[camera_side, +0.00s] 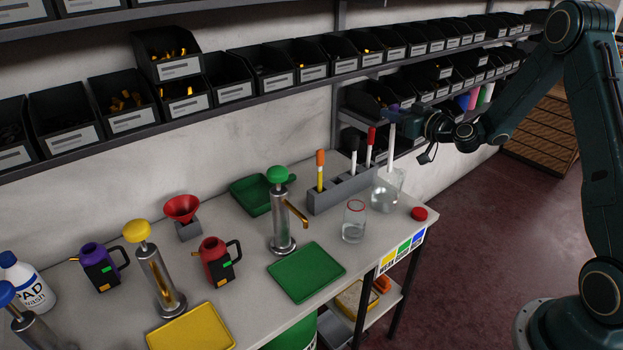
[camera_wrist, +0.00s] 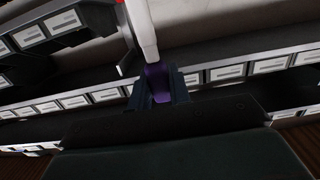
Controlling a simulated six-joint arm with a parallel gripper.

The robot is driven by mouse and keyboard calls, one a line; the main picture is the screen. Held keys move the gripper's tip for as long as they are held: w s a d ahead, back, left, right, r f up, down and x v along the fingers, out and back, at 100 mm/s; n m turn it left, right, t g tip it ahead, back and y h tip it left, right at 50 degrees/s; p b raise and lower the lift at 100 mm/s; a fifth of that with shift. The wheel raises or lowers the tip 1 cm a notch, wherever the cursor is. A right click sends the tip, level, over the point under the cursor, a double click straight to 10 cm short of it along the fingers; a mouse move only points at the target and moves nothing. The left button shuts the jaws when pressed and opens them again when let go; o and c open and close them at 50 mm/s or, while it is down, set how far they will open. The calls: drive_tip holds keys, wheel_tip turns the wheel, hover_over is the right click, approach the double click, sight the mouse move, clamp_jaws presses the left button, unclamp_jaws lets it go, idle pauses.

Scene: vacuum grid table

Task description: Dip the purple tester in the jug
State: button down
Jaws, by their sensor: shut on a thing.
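My gripper (camera_side: 398,121) is shut on the purple tester and holds it roughly upright, with its white stem (camera_side: 391,150) pointing down. In the wrist view the purple handle (camera_wrist: 158,84) sits between my fingers (camera_wrist: 160,92), and the white stem runs toward the top edge. The clear glass jug (camera_side: 383,196) stands at the right end of the bench, directly below the tester, with some clear liquid in it. The stem's lower end is at about the jug's mouth; I cannot tell whether it is inside.
A grey rack (camera_side: 343,193) left of the jug holds orange, black and red testers. A red-rimmed glass (camera_side: 354,222) and a red cap (camera_side: 418,213) stand close by. Shelves of black bins (camera_side: 340,54) run behind. Pumps, small cans and trays fill the bench's left.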

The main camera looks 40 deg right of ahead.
sight(395, 105)
drive_tip(key=shift+f, duration=4.8)
drive_tip(key=shift+r, duration=6.5)
drive_tip(key=shift+r, duration=1.9)
